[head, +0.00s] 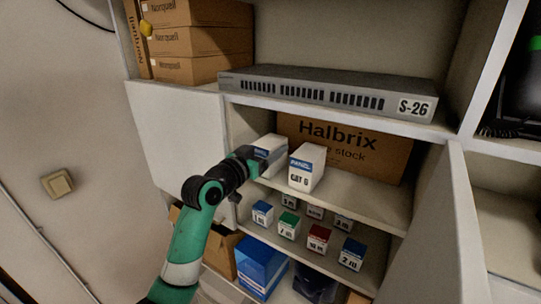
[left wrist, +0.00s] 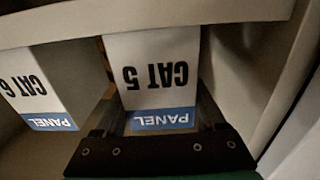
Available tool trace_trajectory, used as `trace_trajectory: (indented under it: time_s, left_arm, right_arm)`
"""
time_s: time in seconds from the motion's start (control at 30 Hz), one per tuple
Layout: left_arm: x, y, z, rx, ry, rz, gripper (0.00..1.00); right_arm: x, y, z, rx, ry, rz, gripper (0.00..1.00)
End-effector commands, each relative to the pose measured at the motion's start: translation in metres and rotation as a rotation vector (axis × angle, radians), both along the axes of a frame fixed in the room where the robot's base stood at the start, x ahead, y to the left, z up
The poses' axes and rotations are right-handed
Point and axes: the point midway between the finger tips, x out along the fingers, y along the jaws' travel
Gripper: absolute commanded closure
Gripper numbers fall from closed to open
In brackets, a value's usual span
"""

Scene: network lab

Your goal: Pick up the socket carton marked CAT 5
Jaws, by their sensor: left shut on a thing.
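The CAT 5 carton (left wrist: 155,75) is white with a blue PANEL band; its lettering appears upside down in the left wrist view. In the head view the carton (head: 271,146) is at the left of the middle shelf, partly hidden by my arm. My left gripper (head: 254,163) is shut on this carton, with its fingers at the carton's sides in the left wrist view (left wrist: 160,118). The CAT 6 carton (head: 306,169) stands just to the right in the head view; it also shows at the left of the left wrist view (left wrist: 42,85). My right gripper is not in view.
A brown Halbrix box (head: 345,147) stands behind the cartons. A grey S-26 switch (head: 330,92) lies on the shelf above. Small coloured boxes (head: 318,240) stand on the shelf below. Open cabinet doors flank the compartment, the left one (head: 178,140) close to my arm.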

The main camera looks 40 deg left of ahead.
Motion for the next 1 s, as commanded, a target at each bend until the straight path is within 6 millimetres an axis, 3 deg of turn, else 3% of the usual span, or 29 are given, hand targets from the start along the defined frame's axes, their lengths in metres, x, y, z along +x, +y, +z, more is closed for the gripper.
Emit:
trace_trajectory:
  time_s: [0.03, 0.2, 0.23, 0.63, 1.0]
  left_arm:
    - [0.000, 0.000, 0.000, 0.000, 0.000, 0.000, 0.65]
    - [0.000, 0.000, 0.000, -0.001, 0.001, 0.000, 0.95]
    - [0.000, 0.000, 0.001, 0.000, -0.002, 0.000, 0.98]
    - [0.000, -0.003, 0.011, 0.000, -0.002, -0.005, 0.98]
    - [0.004, -0.009, 0.069, 0.000, -0.003, -0.014, 0.98]
  right_arm:
    - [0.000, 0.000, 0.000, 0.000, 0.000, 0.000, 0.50]
    - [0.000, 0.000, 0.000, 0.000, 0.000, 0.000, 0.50]
    - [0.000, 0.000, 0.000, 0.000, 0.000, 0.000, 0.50]
    - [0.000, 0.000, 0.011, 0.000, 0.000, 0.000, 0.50]
    - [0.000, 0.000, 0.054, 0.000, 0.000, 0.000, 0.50]
